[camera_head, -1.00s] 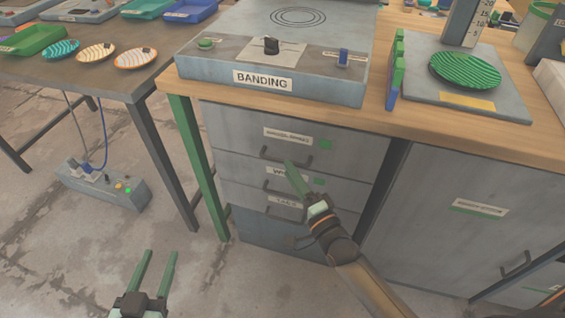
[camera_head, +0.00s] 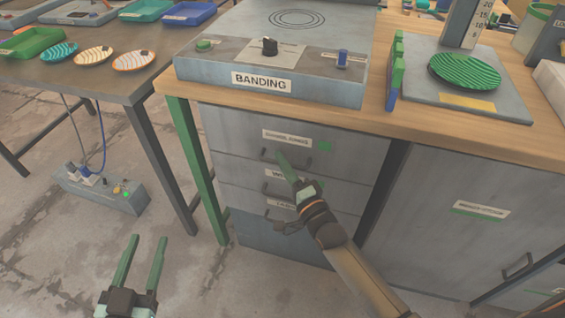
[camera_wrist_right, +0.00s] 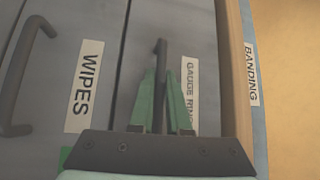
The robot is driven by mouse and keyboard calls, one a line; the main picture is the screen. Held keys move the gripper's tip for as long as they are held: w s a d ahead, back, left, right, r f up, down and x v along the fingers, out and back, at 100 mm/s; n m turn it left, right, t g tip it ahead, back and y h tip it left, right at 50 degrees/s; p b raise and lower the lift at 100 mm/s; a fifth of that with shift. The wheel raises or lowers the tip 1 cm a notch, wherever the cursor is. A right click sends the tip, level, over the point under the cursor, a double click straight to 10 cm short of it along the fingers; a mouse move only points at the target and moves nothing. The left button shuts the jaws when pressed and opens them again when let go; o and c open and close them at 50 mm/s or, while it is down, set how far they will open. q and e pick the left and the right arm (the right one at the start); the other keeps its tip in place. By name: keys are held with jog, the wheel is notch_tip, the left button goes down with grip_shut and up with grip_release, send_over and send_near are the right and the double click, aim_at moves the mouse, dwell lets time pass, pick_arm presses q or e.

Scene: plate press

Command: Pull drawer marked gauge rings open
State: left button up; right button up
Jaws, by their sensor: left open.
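The gauge rings drawer (camera_head: 230,135) is the top one in the grey cabinet and looks closed. Its white label (camera_head: 287,137) is small in the head view; in the right wrist view the label (camera_wrist_right: 189,95) reads partly, its end covered by my finger. My right gripper (camera_head: 287,168) is at this drawer's dark bar handle (camera_head: 266,157). In the right wrist view the handle (camera_wrist_right: 161,52) runs between the two close-set green fingers, which are shut on it. My left gripper (camera_head: 145,240) is open and empty, low over the floor at the left.
The wipes drawer, with its label (camera_wrist_right: 84,87) and handle (camera_wrist_right: 18,90), is just below. The banding machine (camera_head: 270,75) stands on the wooden worktop (camera_head: 440,135) above. A green table leg (camera_head: 197,165) is left of the cabinet. Open floor lies in front.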

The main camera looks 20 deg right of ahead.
grip_shut()
dwell(0.8)
jog(key=shift+s, duration=0.1)
